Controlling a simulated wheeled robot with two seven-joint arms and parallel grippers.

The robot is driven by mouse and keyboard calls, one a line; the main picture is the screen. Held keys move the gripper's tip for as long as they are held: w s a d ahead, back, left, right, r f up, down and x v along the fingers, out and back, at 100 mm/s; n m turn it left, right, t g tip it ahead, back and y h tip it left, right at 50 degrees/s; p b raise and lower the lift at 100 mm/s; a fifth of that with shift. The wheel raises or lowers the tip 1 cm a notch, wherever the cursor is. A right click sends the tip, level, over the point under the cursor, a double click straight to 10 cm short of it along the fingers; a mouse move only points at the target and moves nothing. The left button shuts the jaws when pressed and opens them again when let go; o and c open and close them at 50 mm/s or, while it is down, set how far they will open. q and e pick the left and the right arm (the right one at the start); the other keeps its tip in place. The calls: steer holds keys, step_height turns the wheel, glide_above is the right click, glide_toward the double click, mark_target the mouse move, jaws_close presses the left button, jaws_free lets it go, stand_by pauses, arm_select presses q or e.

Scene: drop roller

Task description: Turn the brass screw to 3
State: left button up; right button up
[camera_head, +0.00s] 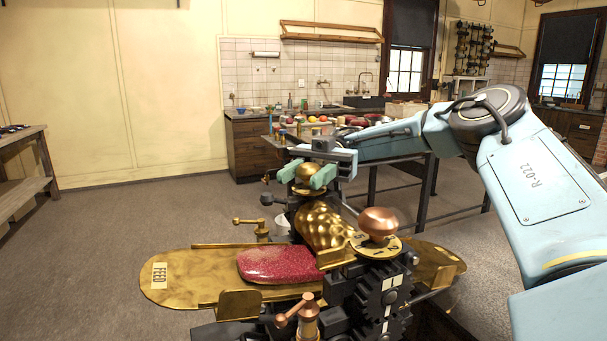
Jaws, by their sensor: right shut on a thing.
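A machine of brass and dark gears stands in front of me. My right gripper (308,174), with pale green fingers, is shut on a round brass knob (308,170) at the back of the machine. I cannot tell whether this knob is the head of the brass screw. In front of it lies a bumpy brass roller (321,224). Nearer, a copper knob (379,222) rises from a brass dial plate (390,248) with dark marks, too small to read surely. A gear (383,299) below carries white number tags. My left gripper is not in view.
A red speckled slab (279,265) lies on the long brass feed plate (187,283). A brass crank (262,228) and a copper-handled crank (303,315) stick up nearby. A table (440,150) with items stands behind; the floor at left is clear.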

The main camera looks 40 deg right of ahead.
mark_target(304, 172)
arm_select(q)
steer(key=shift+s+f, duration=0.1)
arm_select(e)
steer(key=shift+f, duration=0.15)
steer(key=o, duration=1)
steer(key=shift+c, duration=0.2)
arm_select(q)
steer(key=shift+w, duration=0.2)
arm_select(e)
steer(key=shift+r, duration=0.55)
step_height(304, 172, up, 8)
steer(key=shift+f+p, duration=0.1)
steer(key=shift+p, duration=1.15)
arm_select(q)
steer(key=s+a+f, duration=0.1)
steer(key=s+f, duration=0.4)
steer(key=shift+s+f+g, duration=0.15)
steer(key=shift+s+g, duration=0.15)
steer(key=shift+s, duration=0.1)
arm_select(e)
steer(key=shift+r, duration=0.65)
